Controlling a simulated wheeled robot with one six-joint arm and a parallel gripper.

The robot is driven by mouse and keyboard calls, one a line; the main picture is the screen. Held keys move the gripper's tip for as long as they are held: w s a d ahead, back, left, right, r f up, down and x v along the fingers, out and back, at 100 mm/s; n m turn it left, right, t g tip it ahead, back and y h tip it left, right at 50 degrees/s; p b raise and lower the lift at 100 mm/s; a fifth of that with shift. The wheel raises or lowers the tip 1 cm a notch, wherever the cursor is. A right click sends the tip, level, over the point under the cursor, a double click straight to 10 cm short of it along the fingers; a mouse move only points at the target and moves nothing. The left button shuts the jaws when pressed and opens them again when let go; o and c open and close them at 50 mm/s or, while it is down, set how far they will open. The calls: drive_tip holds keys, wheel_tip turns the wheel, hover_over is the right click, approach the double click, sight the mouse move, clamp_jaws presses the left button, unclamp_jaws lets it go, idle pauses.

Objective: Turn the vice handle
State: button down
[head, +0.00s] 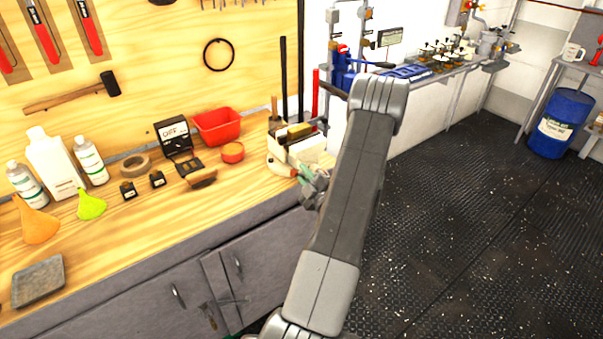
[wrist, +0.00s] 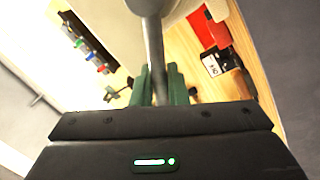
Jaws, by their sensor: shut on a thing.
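The cream vice (head: 279,150) stands at the right end of the wooden workbench. The vice handle, a grey metal bar (wrist: 153,50), hangs from a grey screw end at the top of the wrist view. My gripper (wrist: 158,90) has its two green fingers on either side of this bar, shut on it. In the head view my gripper (head: 306,176) is at the front of the vice, by the bench edge. There the handle is hidden or too small to make out, and my arm covers the area to the right.
On the bench are a red bin (head: 217,126), a black meter box (head: 175,137), white bottles (head: 55,160) and an orange funnel (head: 37,222). A side counter (head: 440,72) with blue equipment runs behind my arm. The dark floor (head: 460,230) at right is clear.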

drive_tip(key=shift+w+d+r+m+p, duration=0.1)
drive_tip(key=shift+d+r+m+p, duration=0.2)
drive_tip(key=shift+m, duration=0.4)
drive_tip(key=c, duration=1.7)
unclamp_jaws()
drive_tip(key=shift+c, duration=0.2)
drive_tip(key=shift+o, duration=1.1)
drive_tip(key=shift+d+r, duration=0.1)
drive_tip(key=shift+d, duration=0.15)
drive_tip(key=shift+a, duration=0.1)
drive_tip(key=b+v, duration=0.3)
drive_tip(key=v, duration=1.1)
drive_tip(key=shift+a, duration=0.1)
